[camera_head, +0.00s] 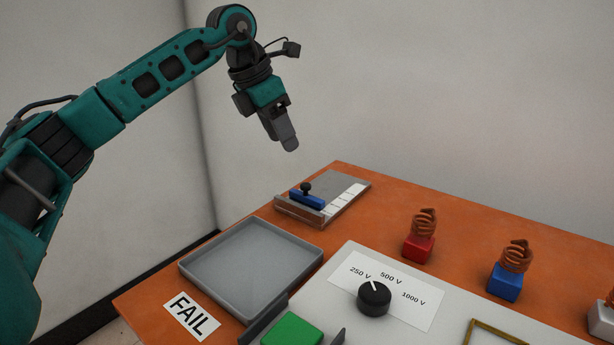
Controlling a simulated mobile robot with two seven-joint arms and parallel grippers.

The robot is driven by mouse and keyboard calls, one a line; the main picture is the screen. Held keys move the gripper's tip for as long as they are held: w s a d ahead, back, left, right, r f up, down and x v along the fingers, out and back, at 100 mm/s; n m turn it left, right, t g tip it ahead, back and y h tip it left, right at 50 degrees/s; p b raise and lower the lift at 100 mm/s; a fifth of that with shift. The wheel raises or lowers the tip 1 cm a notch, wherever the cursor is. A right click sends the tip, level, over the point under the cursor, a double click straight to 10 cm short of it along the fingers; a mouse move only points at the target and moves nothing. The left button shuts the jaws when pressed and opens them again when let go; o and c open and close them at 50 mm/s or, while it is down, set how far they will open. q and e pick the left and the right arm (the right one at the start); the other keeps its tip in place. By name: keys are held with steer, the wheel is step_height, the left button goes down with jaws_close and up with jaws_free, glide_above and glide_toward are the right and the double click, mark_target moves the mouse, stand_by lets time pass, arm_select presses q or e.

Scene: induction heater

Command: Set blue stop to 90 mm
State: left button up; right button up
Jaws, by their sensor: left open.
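The blue stop (307,200) is a blue bar with a black knob (305,187) on top. It sits near the left end of a grey slide fixture (345,187) at the back of the orange table. A white scale strip (346,201) runs along the fixture's right side; its markings are too small to read. My left gripper (289,146) hangs above the fixture, pointing down, clear of the knob. It is open and holds nothing visible. My right gripper is out of view.
An empty grey tray (187,265) with a FAIL label (191,316) lies in front of the fixture. A white panel with a black voltage dial (374,297) is nearer. Copper coils on a red block (418,249) and a blue block (505,283) stand right.

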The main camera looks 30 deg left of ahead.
mark_target(305, 184)
arm_select(q)
steer(key=b+x, duration=0.2)
steer(key=x, duration=0.9)
steer(key=shift+d+f+b, duration=0.1)
steer(key=shift+f+b, duration=0.1)
steer(key=shift+b, duration=0.2)
steer(key=shift+c, duration=0.2)
jaws_close()
